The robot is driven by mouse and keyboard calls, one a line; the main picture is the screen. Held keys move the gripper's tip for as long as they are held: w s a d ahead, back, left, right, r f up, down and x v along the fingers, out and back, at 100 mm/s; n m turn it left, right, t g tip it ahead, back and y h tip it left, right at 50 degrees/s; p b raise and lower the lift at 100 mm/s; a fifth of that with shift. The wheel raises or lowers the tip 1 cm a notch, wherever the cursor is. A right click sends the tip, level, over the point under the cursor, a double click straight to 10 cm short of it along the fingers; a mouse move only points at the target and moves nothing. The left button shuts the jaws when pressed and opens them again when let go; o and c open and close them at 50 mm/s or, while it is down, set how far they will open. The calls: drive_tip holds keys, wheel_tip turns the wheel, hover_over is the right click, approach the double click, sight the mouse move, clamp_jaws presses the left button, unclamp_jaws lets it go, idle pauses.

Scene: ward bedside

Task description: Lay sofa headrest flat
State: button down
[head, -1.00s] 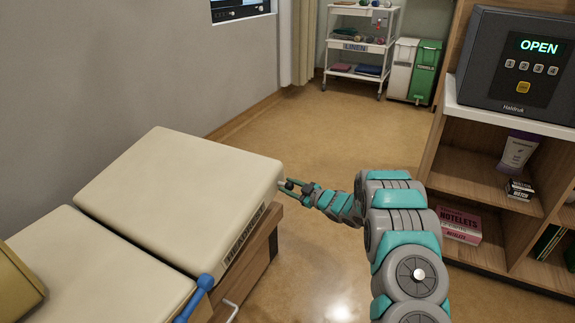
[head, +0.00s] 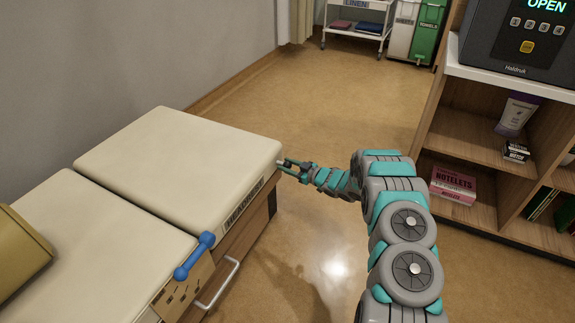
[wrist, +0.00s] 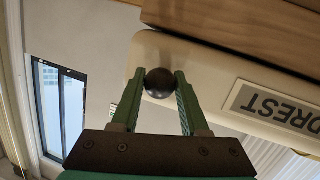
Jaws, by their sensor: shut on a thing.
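The cream sofa headrest (head: 180,165) is in the head view, at the left. It lies nearly level with the cream seat section beside it, and I cannot tell whether it is fully flat. Its label shows in the wrist view (wrist: 275,107), partly cut off. My gripper (head: 283,164) is at the headrest's far right corner. In the wrist view its green fingers (wrist: 159,90) are shut on a dark round knob (wrist: 159,82) on the headrest's edge. In the head view the knob is mostly hidden by the fingers.
The cream seat section (head: 95,255) has a blue lever (head: 194,256) and a metal handle (head: 222,283) at its side. A wooden shelf (head: 470,150) with a grey safe (head: 520,45) stands at the right. A white trolley (head: 355,45) stands at the back. The floor between is clear.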

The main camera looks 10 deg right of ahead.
drive_tip(key=shift+s+f, duration=0.15)
drive_tip(key=shift+f, duration=0.25)
drive_tip(key=c, duration=0.8)
unclamp_jaws()
drive_tip(key=shift+f, duration=0.1)
drive_tip(key=o, duration=0.4)
drive_tip(key=shift+a, duration=0.1)
drive_tip(key=shift+c, duration=0.2)
drive_tip(key=shift+s+d+r, duration=0.15)
drive_tip(key=shift+d+r, duration=0.05)
drive_tip(key=shift+d, duration=0.15)
drive_tip(key=v, duration=0.7)
drive_tip(key=shift+b, duration=0.45)
drive_tip(key=shift+r, duration=0.1)
